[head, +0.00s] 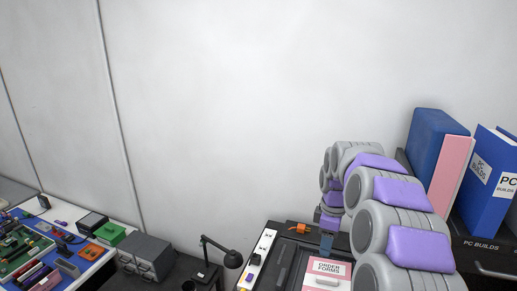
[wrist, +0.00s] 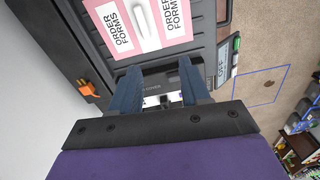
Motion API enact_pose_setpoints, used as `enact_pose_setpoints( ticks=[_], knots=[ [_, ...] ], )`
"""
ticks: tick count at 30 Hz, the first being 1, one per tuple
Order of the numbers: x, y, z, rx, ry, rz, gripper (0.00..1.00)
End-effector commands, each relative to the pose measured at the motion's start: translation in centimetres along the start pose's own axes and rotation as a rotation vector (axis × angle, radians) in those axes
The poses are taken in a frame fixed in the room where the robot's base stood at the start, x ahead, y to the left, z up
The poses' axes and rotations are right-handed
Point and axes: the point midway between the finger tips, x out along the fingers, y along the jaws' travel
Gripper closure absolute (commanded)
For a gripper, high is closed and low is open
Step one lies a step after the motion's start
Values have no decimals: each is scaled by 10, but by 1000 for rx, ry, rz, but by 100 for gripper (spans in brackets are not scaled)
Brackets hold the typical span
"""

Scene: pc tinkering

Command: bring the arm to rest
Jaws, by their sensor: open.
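My gripper (wrist: 160,92) shows in the wrist view with its two blue fingers apart and nothing between them. It points down over the dark case or drawer unit with the pink and white order forms label (wrist: 160,22). In the head view my arm reaches in from the lower right, and my gripper (head: 326,243) hangs just above the dark surface beside the order forms label (head: 327,274). I cannot tell from these views whether the fingertips touch the surface.
An orange clip-like part (head: 299,228) lies behind my gripper. Blue binders (head: 487,180) and a pink one (head: 447,176) stand right, near my arm. A black lamp (head: 232,259), a grey box (head: 146,254) and a cluttered blue workbench mat (head: 62,276) are left. The wall is bare.

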Motion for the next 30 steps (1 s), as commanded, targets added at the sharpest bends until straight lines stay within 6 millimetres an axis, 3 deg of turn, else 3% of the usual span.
enact_pose_setpoints(
  ticks=[14,23,30],
  knots=[
    [31,-146,11,334,-18,-47,54],
    [69,-238,40,585,-56,-60,54],
    [111,-310,70,811,-96,-67,54]
  ],
)
